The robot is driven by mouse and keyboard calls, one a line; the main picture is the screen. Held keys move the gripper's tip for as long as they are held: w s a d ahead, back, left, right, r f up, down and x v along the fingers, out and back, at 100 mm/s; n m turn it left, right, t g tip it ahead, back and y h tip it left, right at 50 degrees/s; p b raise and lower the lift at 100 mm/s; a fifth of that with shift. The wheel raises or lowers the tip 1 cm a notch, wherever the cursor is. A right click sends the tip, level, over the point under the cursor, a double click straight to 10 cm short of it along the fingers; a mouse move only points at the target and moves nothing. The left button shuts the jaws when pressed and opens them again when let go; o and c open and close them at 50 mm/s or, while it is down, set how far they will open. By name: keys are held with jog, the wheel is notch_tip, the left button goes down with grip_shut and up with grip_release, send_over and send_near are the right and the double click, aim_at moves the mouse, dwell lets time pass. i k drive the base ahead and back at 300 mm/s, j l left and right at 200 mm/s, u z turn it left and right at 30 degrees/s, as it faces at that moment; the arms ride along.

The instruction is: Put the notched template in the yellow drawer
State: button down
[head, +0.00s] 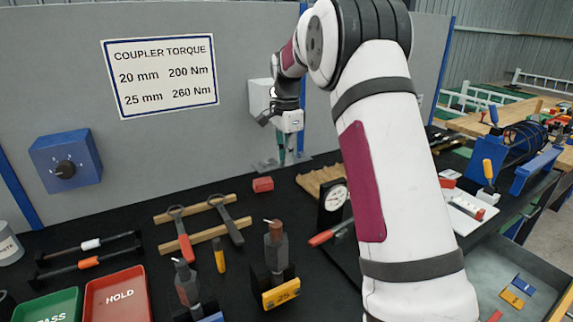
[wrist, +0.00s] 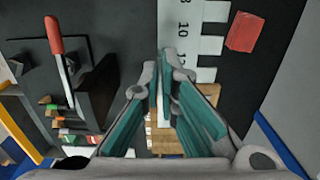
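A pale strip with dark notches and printed numbers, which looks like the notched template (wrist: 182,28), lies under my fingers in the wrist view. In the head view it seems to be the grey piece (head: 265,166) at the foot of the back panel. My gripper (head: 284,152) points down over it, and its teal fingers (wrist: 163,66) are close together at the template's edge. I cannot tell whether they grip it. The open drawer at the lower right has a grey inside and a yellow edge (head: 564,303); a yellow edge (wrist: 20,136) also shows in the wrist view.
A red block (head: 263,184) sits left of my gripper. Tools and the red HOLD tray (head: 118,297) fill the front. Blue and yellow pieces (head: 524,284) lie in the drawer.

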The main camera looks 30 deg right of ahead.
aim_at(486, 273)
jog(key=k, duration=1.3)
